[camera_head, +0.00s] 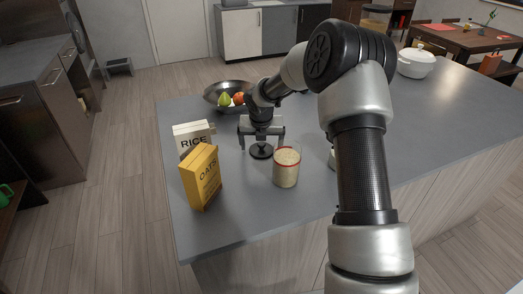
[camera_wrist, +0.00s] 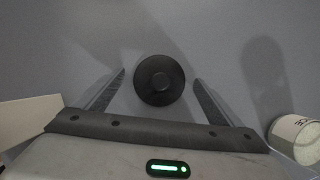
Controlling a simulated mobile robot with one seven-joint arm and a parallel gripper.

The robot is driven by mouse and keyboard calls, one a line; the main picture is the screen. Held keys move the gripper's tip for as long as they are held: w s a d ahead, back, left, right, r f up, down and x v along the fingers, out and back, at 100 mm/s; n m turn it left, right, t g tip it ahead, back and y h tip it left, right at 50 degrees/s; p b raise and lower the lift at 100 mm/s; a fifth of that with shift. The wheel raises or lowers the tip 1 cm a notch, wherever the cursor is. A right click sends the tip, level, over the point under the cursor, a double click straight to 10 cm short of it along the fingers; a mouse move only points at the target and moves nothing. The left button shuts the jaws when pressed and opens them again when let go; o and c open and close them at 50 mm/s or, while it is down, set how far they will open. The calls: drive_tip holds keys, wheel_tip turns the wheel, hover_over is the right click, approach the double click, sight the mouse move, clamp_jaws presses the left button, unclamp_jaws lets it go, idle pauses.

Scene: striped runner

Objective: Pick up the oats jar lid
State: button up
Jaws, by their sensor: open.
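The oats jar lid (camera_head: 261,150) is a dark round disc with a raised knob in its centre. It lies flat on the grey counter, and it also shows in the wrist view (camera_wrist: 160,80). My gripper (camera_head: 261,143) is above it, pointing down. In the wrist view my open gripper (camera_wrist: 160,80) has one finger on each side of the lid, with gaps to both. The oats jar (camera_head: 286,168) stands uncovered to the right of the lid, filled with pale oats.
A yellow oats box (camera_head: 201,177) and a white rice box (camera_head: 193,133) stand left of my gripper. A fruit bowl (camera_head: 221,87) is behind it. A white pot (camera_head: 416,63) stands at the far right. The counter (camera_head: 240,215) is clear in front.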

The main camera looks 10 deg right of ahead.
drive_tip(key=c, duration=1.1)
